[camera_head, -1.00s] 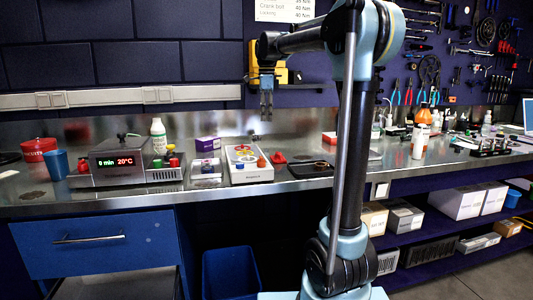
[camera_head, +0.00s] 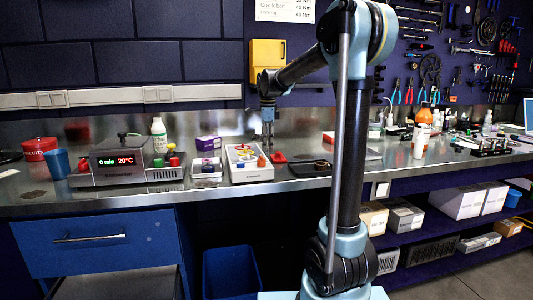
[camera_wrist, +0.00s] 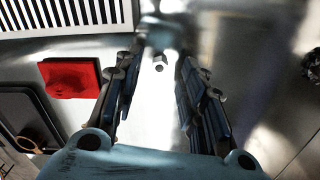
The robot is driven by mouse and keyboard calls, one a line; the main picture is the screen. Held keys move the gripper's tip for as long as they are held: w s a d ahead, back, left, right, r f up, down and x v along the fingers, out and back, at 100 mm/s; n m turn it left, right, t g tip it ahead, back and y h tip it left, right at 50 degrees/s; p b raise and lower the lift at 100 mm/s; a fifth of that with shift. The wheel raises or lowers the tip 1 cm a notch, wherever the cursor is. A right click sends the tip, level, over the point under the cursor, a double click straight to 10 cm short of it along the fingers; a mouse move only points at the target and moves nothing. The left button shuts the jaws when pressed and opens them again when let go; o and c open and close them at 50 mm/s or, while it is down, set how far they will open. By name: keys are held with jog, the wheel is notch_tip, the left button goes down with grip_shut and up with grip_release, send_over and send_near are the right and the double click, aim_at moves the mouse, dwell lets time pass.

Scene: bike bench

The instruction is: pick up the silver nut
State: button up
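A small silver nut (camera_wrist: 159,64) shows in the wrist view on the shiny metal bench top, between and beyond my fingertips. Its outline is small and partly lost in the glare. My gripper (camera_head: 267,144) points down over the back of the bench in the head view, behind the white box and left of the red dish. In the wrist view my gripper's two fingers (camera_wrist: 160,58) stand apart, with nothing between them that they touch. I cannot make out the nut in the head view.
A red dish (camera_wrist: 70,78) lies left of the fingers in the wrist view. A dark tray (camera_wrist: 32,112) with a ring on it is at lower left. A white slatted object (camera_wrist: 65,15) is at upper left. A dark round object (camera_wrist: 312,66) is at the right edge.

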jog(key=shift+f, duration=0.55)
grip_shut()
jog(key=shift+r, duration=0.1)
